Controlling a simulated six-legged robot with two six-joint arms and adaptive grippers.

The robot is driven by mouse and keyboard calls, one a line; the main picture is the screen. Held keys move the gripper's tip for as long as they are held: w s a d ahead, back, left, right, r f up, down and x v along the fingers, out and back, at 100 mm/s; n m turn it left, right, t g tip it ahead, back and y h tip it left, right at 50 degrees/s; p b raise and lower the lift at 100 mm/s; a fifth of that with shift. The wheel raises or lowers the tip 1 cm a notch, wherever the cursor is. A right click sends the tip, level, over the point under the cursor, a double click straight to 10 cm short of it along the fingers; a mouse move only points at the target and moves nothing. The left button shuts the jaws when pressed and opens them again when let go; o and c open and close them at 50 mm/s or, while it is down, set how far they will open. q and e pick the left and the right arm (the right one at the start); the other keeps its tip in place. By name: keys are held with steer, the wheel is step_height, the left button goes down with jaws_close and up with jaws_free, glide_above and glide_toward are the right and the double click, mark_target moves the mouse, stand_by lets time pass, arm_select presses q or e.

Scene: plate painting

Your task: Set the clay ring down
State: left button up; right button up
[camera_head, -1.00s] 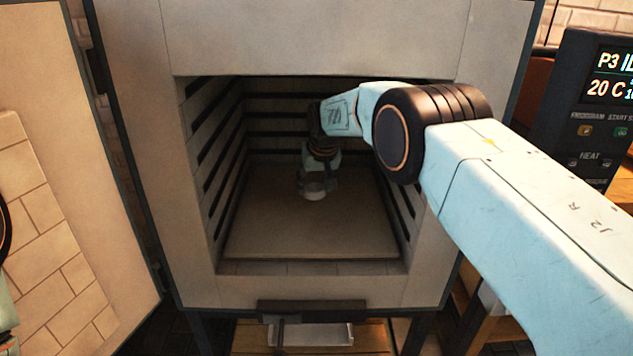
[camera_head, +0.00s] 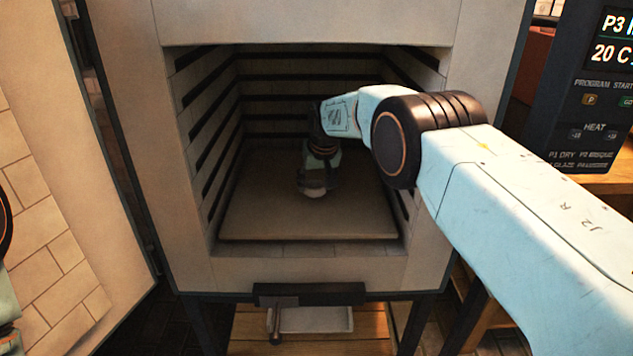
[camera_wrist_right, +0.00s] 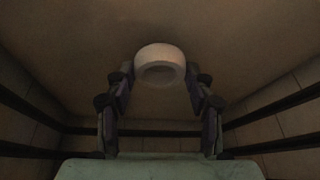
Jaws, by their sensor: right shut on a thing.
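The clay ring (camera_head: 315,193) is small and pale and shows just below my right gripper (camera_head: 317,182), inside the open kiln (camera_head: 310,272). In the right wrist view the ring (camera_wrist_right: 160,52) sits between the two fingertips of my right gripper (camera_wrist_right: 160,72), which is shut on it. The gripper points down over the kiln's brown floor shelf (camera_head: 265,215). I cannot tell whether the ring touches the shelf. The gripper hides part of the ring in the head view. My left gripper is not in view.
The kiln's side walls (camera_head: 205,130) have dark grooves and stand on both sides of my right arm. The kiln door (camera_head: 60,220) is swung open at left. A control panel (camera_head: 600,95) stands at right. The shelf around the gripper is clear.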

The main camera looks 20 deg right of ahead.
steer(key=shift+d+f, duration=0.4)
steer(key=shift+d, duration=0.1)
steer(key=shift+a+f+b, duration=0.2)
steer(key=shift+a+b, duration=0.15)
steer(key=o, duration=0.8)
steer(key=shift+d+f, duration=0.1)
steer(key=shift+d, duration=0.15)
steer(key=o, duration=0.4)
steer(key=shift+a, duration=0.2)
steer(key=shift+d, duration=0.15)
steer(key=shift+v, duration=3.8)
